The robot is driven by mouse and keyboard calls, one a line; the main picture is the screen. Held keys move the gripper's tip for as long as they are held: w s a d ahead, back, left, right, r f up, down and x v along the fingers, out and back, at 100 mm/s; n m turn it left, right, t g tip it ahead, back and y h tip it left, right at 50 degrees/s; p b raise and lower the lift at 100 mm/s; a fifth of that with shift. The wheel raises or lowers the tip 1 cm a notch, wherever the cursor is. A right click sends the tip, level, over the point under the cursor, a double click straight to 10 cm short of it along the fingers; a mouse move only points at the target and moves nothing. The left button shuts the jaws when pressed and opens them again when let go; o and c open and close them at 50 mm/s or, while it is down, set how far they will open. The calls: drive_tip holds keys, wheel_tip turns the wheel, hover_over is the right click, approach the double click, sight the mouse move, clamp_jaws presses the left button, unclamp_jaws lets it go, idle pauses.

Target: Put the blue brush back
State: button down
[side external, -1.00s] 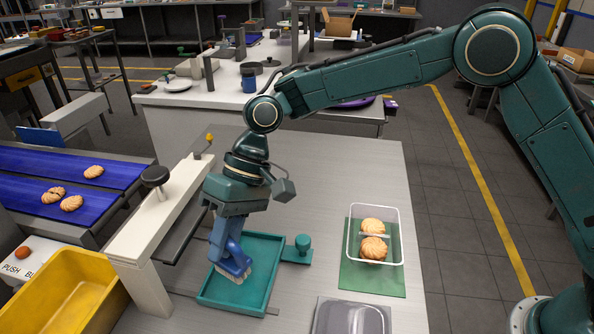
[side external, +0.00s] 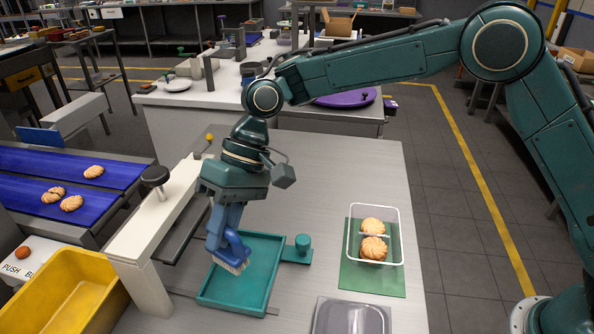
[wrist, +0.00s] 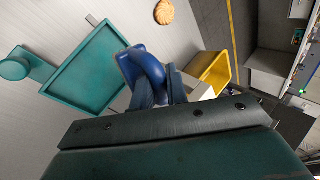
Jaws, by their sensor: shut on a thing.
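My gripper (side external: 224,222) is shut on the blue brush (side external: 235,247) and points down. The brush has pale bristles on its underside, over the left part of the shallow teal tray (side external: 272,272). The bristles seem slightly above the tray floor. The tray has a side tab with a round teal post (side external: 303,243) at its right. In the wrist view the brush (wrist: 147,66) sits between the fingers of my gripper (wrist: 160,90), beside the tray (wrist: 88,66); much of the brush is hidden.
A clear container (side external: 350,235) with two biscuits stands on a green mat (side external: 370,282) at right. A grey-lidded box (side external: 350,318) is in front. A guard rail, blue conveyor (side external: 22,190) and yellow bin (side external: 75,285) are at left. A loose biscuit (wrist: 164,12) lies on the table.

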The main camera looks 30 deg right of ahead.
drive_tip(key=w+d+r+m+t+y, duration=0.1)
drive_tip(key=w+d+r+m+t, duration=0.2)
drive_tip(key=w+d, duration=0.7)
drive_tip(key=w+d+r+m+t, duration=0.15)
drive_tip(key=w+d+m, duration=0.4)
drive_tip(key=d, duration=0.95)
drive_tip(key=d+r+m+t+h, duration=0.1)
drive_tip(key=d+r+m, duration=0.1)
drive_tip(key=d, duration=1.2)
drive_tip(key=w+d+r+m+t, duration=0.1)
drive_tip(key=d+r+m+t, duration=0.1)
drive_tip(key=d, duration=1.3)
drive_tip(key=shift+w+r+m+h, duration=0.3)
drive_tip(key=shift+r+m+h, duration=0.1)
drive_tip(key=shift+r+m, duration=0.2)
drive_tip(key=shift+d+f+t, duration=0.1)
drive_tip(key=shift+f+t, duration=0.1)
drive_tip(key=shift+t, duration=0.05)
wheel_tip(320, 180, down, 15)
drive_tip(key=shift+f, duration=0.2)
drive_tip(key=shift+f, duration=0.1)
drive_tip(key=shift+f, duration=2)
